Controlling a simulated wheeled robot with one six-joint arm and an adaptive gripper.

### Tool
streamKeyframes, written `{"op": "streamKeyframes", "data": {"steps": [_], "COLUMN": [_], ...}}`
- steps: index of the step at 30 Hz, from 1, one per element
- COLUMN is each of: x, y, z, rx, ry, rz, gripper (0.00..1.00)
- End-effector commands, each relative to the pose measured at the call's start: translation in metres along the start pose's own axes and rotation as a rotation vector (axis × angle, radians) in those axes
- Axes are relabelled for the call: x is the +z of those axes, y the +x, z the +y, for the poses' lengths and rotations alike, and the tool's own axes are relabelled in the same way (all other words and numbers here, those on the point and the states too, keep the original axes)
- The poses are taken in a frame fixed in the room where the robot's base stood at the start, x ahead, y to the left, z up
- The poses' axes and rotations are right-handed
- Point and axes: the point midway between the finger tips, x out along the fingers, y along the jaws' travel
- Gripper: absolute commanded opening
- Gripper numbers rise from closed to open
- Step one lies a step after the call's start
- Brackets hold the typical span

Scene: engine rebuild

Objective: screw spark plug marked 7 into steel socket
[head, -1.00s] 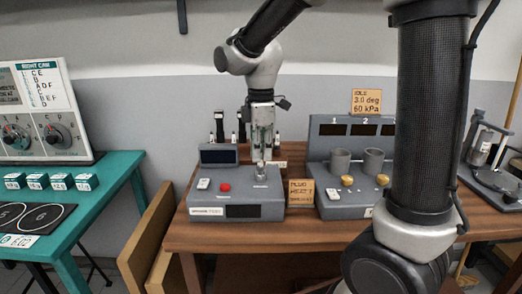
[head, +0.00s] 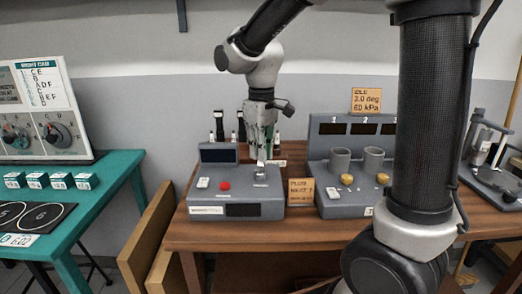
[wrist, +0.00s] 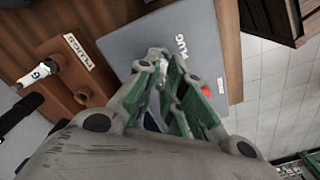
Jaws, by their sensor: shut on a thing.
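My gripper (head: 262,156) points straight down over the grey tester box (head: 236,206), its green-lined fingers closed just above the steel socket (head: 261,174) on the box top. In the wrist view the fingertips (wrist: 164,66) are together around a small pale metallic thing at the "PLUG" lettering, most likely the spark plug. The fingers hide most of it, and no 7 can be read. I cannot tell how deep it sits in the socket.
A brown plug rack (wrist: 66,78) with one white plug (wrist: 42,72) lies left in the wrist view. The tester has a red button (head: 224,186) and a white switch (head: 203,183). A second grey unit (head: 346,210) with two cups stands to the right.

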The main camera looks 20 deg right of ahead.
Motion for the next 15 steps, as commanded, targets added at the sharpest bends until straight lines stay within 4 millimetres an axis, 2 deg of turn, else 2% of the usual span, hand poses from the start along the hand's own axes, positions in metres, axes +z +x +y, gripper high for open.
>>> {"op": "streamKeyframes", "data": {"steps": [6, 13, 15], "x": [0.0003, 0.0004, 0.0004], "y": [-0.0002, -0.0002, -0.0003], "z": [-0.0007, -0.0011, -0.0013], "rx": [0.000, 0.000, 0.000], "ry": [0.285, 0.471, 0.574], "rz": [0.002, 0.004, 0.004], "gripper": [0.00, 0.00, 0.00]}}
